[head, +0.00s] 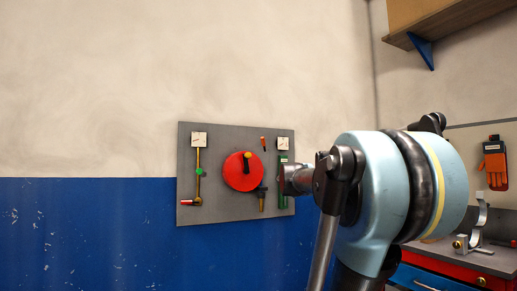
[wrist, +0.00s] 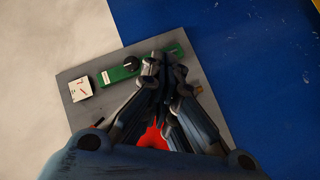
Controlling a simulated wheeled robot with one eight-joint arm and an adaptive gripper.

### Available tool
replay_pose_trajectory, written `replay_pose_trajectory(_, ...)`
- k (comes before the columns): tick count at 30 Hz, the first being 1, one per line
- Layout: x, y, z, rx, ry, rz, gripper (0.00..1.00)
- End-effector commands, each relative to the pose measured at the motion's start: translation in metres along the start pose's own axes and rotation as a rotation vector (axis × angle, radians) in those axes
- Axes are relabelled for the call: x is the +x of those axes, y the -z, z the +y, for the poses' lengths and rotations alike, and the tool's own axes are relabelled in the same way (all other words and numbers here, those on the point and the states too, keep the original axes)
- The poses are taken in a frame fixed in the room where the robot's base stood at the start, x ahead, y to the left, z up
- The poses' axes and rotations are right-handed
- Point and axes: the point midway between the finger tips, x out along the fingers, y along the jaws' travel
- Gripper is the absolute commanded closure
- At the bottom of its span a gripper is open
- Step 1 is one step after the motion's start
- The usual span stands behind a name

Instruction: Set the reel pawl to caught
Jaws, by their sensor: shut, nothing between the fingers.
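A red reel disc (head: 243,172) with a dark, yellow-tipped crank is mounted on a grey panel (head: 220,140) on the wall. My gripper (wrist: 168,62) is shut and empty in front of the panel, in the wrist view. The orange handle (wrist: 196,88) shows just to the right of its fingers. The fingers hide the pawl's pivot and most of the disc; red (wrist: 151,138) shows between them. I cannot tell whether they touch the pawl.
A green bar (wrist: 120,74) with a black knob (wrist: 131,64) and a white gauge (wrist: 80,90) is close to my fingers. A brass rod (head: 198,160) with a red-ended lever (head: 188,203) stands on the panel's left. A bench (head: 485,262) with a metal bracket is at right.

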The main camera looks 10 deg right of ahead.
Motion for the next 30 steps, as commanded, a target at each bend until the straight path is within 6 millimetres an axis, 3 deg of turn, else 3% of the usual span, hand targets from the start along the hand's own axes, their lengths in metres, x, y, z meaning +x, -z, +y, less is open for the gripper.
replay_pose_trajectory(1, 0.009, 0.022, 0.02, -0.053, -0.029, 0.049, 1.0)
replay_pose_trajectory(6, 0.029, 0.096, 0.071, -0.25, -0.11, 0.225, 1.0)
replay_pose_trajectory(12, 0.045, 0.175, 0.109, -0.493, -0.172, 0.432, 1.0)
replay_pose_trajectory(15, 0.049, 0.212, 0.116, -0.614, -0.188, 0.532, 1.0)
replay_pose_trajectory(21, 0.055, 0.258, 0.115, -0.811, -0.185, 0.693, 1.0)
replay_pose_trajectory(30, 0.057, 0.277, 0.109, -0.917, -0.17, 0.781, 1.0)
